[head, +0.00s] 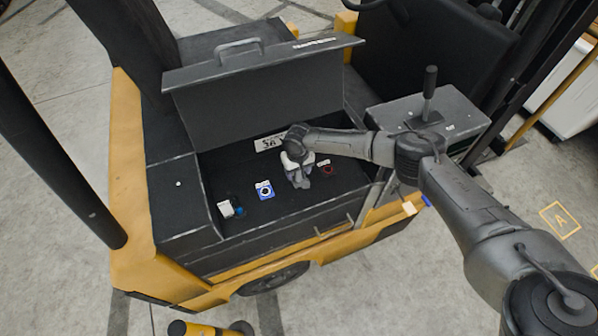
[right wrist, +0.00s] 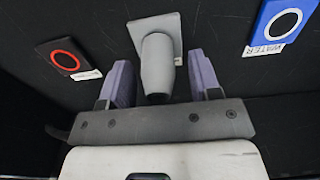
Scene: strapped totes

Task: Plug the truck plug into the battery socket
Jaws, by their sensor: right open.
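My right gripper (head: 300,181) reaches down into the open battery compartment of the truck. In the right wrist view its two purple fingers (right wrist: 160,78) stand open, one on each side of a grey rounded body (right wrist: 157,67) on a grey square plate. Gaps show between this body and both fingers. I cannot tell whether this body is the truck plug or the battery socket. In the head view the gripper mostly hides it. A small white block with a blue part (head: 228,209) sits at the compartment's left; its identity is unclear. My left gripper is not in view.
A blue plate with a ring (head: 264,190), labelled WATER in the wrist view (right wrist: 280,25), lies left of the gripper. A red-ringed plate (head: 325,168) lies right of it. The raised lid (head: 250,95) stands behind; the compartment's front wall (head: 290,222) is close.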

